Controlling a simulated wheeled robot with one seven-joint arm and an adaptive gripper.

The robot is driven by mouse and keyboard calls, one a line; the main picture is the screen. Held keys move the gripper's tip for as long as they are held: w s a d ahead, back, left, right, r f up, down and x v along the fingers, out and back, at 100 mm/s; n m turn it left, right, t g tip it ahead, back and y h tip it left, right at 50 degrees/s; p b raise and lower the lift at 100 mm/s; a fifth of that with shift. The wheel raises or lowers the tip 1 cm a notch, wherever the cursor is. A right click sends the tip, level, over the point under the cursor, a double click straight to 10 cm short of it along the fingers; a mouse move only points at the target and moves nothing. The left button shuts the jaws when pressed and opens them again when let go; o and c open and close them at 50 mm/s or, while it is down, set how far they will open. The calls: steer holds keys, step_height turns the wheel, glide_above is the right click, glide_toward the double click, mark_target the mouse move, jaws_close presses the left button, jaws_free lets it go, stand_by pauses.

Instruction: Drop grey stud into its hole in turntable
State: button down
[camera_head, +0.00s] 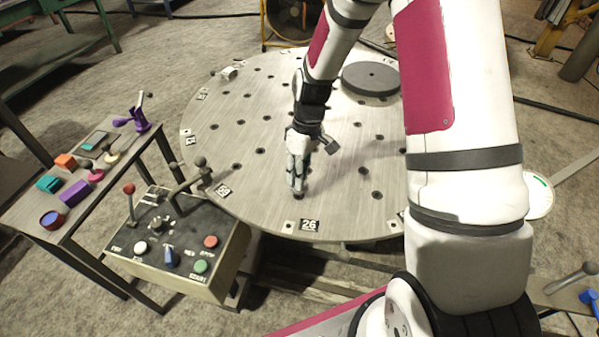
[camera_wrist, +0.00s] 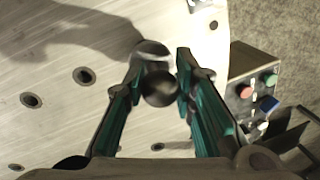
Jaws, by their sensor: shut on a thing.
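The turntable (camera_head: 255,110) is a large round, pale grey plate with several dark holes and numbered labels around its rim. It fills much of the wrist view (camera_wrist: 60,55). My gripper (camera_head: 298,191) points down over the near part of the plate, behind the label "26" (camera_head: 309,225). In the wrist view my gripper (camera_wrist: 165,72) has its green-lined fingers closed around the grey stud (camera_wrist: 160,88), whose dark rounded end shows between them. In the head view the fingers mostly hide the stud. I cannot tell whether its lower end touches the plate or lines up with a hole.
A control box (camera_head: 175,245) with levers and buttons stands close to the rim at the left. A side table (camera_head: 60,235) with small coloured parts is farther left. A dark disc (camera_head: 371,79) lies on the turntable's far right. A fan (camera_head: 290,18) stands behind.

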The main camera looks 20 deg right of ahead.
steer(key=shift+f+b, duration=0.85)
steer(key=shift+f, duration=1)
steer(key=c, duration=1.6)
jaws_free()
steer(key=shift+r, duration=0.1)
steer(key=shift+r+p, duration=2.1)
steer(key=shift+r, duration=1.6)
steer(key=o, duration=0.5)
steer(key=shift+o, duration=0.2)
